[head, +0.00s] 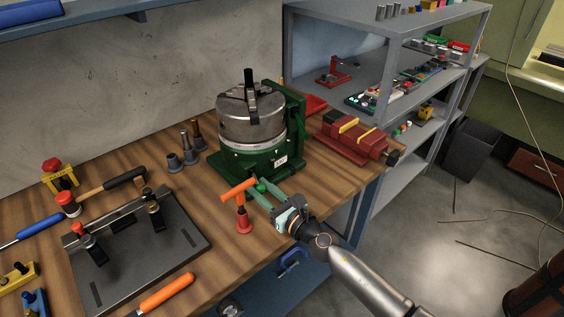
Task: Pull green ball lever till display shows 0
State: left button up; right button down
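A green rotary table (252,158) with a grey three-jaw chuck (251,118) on top stands on the wooden bench. A small white display (280,161) is on its front; its digits are too small to read. A small green ball (261,187) shows at the front of the base, at the fingertips of my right gripper (260,187). The two fingers are apart, one on either side of the ball. I cannot tell whether they touch it. My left gripper is not in view.
An orange-handled tool (239,190) and a red stand (243,221) are just left of the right fingers. A red vise (354,137) sits to the right. A dark plate (137,252) with a bar lies at left. Grey shelves (395,75) stand behind.

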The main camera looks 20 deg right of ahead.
jog(key=shift+a, duration=0.1)
jog(key=shift+w+d, duration=0.1)
jog(key=shift+d, duration=0.4)
jog(key=shift+d+r, duration=0.1)
jog(key=shift+d, duration=0.3)
jog(key=shift+b, duration=0.3)
jog(key=shift+w+d, duration=0.3)
jog(key=shift+d, duration=0.55)
jog(key=shift+w+d+b, duration=0.4)
jog(key=shift+d+b, duration=0.2)
jog(key=shift+d, duration=0.05)
jog(key=shift+r, duration=0.1)
jog(key=shift+s+a, duration=0.1)
jog(key=shift+a, duration=0.1)
